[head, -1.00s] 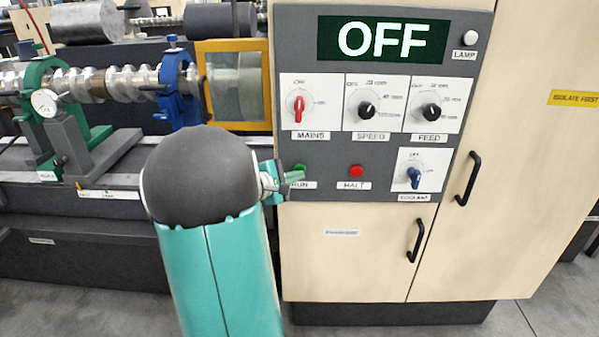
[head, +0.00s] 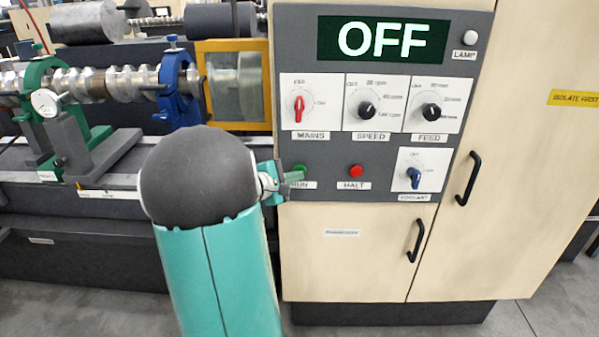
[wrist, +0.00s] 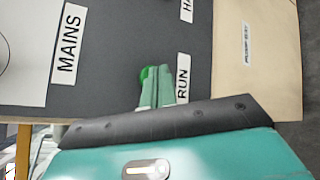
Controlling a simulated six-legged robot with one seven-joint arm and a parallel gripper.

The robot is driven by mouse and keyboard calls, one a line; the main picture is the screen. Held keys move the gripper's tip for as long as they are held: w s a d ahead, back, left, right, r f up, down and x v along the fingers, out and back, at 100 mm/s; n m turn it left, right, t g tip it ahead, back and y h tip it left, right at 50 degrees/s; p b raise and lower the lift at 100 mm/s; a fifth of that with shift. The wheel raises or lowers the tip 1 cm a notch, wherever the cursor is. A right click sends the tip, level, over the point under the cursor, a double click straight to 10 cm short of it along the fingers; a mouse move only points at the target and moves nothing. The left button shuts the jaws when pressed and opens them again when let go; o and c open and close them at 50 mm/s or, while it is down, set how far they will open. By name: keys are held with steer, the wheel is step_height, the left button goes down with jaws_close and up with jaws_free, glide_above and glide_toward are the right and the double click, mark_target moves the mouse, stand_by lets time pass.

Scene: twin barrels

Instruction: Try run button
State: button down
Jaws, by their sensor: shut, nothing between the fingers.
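The green RUN button (head: 299,168) is on the grey control panel (head: 325,165), above the RUN label (head: 303,185). My gripper (head: 294,177) is at the button's lower edge in the head view and partly covers it. In the wrist view my gripper (wrist: 160,72) has its green fingers together with nothing held. The fingers lie over part of the green button (wrist: 148,74); I cannot tell whether they touch it. The display (head: 383,39) reads OFF. The lamp (head: 470,37) is pale and looks unlit.
The red HALT button (head: 356,171) is right of RUN. A yellow-framed guard (head: 264,85) and lathe parts stand to the left.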

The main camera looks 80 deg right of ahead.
steer(key=shift+s+a, duration=0.1)
steer(key=shift+a, duration=0.45)
steer(key=shift+s+a, duration=0.2)
steer(key=shift+a, duration=0.6)
steer(key=shift+s+a, duration=0.15)
steer(key=shift+a, duration=0.7)
steer(key=shift+s+a, duration=0.2)
steer(key=shift+a, duration=0.6)
